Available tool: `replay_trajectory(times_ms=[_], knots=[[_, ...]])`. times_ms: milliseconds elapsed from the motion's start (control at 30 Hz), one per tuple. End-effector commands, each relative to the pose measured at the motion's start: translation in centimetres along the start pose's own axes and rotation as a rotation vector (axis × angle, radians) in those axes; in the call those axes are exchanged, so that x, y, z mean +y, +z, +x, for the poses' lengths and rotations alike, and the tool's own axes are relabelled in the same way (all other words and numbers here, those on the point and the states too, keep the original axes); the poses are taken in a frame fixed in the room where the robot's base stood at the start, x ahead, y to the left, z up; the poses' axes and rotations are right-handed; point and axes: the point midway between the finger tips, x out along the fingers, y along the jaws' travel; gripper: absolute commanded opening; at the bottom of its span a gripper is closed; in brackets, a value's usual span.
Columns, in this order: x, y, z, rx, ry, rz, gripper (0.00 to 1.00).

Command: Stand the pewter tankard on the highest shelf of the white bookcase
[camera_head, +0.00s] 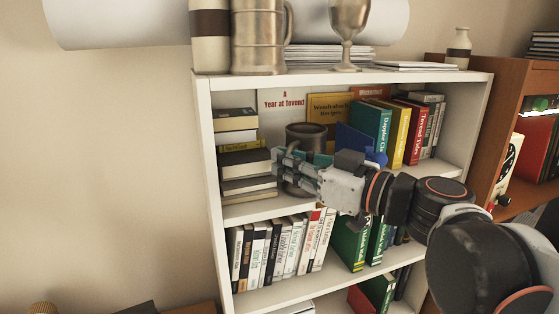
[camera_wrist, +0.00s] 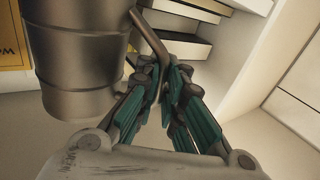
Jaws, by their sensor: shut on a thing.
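A dark grey metal tankard (camera_head: 306,132) is upright inside the white bookcase (camera_head: 204,150), in the compartment just below its top board. My gripper (camera_head: 284,165) is in front of the tankard and hides much of its lower body. In the wrist view, the ribbed tankard (camera_wrist: 80,60) fills the upper left, and my gripper (camera_wrist: 165,75) is shut on its handle (camera_wrist: 150,38). I cannot tell whether its base touches the shelf. A second, lighter metal tankard (camera_head: 258,40) stands on the bookcase's top board.
Stacked books (camera_head: 247,160) lie left of the held tankard; upright books (camera_head: 405,135) stand to its right and behind. A brown cabinet (camera_head: 490,130) adjoins on the right.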

Motion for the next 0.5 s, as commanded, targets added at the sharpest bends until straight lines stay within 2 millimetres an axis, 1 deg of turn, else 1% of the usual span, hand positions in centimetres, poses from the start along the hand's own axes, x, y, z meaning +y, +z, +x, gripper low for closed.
replay_trajectory(times_ms=[233, 367, 400, 500], knots=[[0.02, 0.04, 0.03, 0.0, 0.0, 0.0, 0.0], [0.02, 0.41, 0.03, 0.0, 0.0, 0.0, 0.0], [0.02, 0.48, 0.03, 0.0, 0.0, 0.0, 0.08], [0.02, 0.39, 0.03, 0.0, 0.0, 0.0, 0.29]])
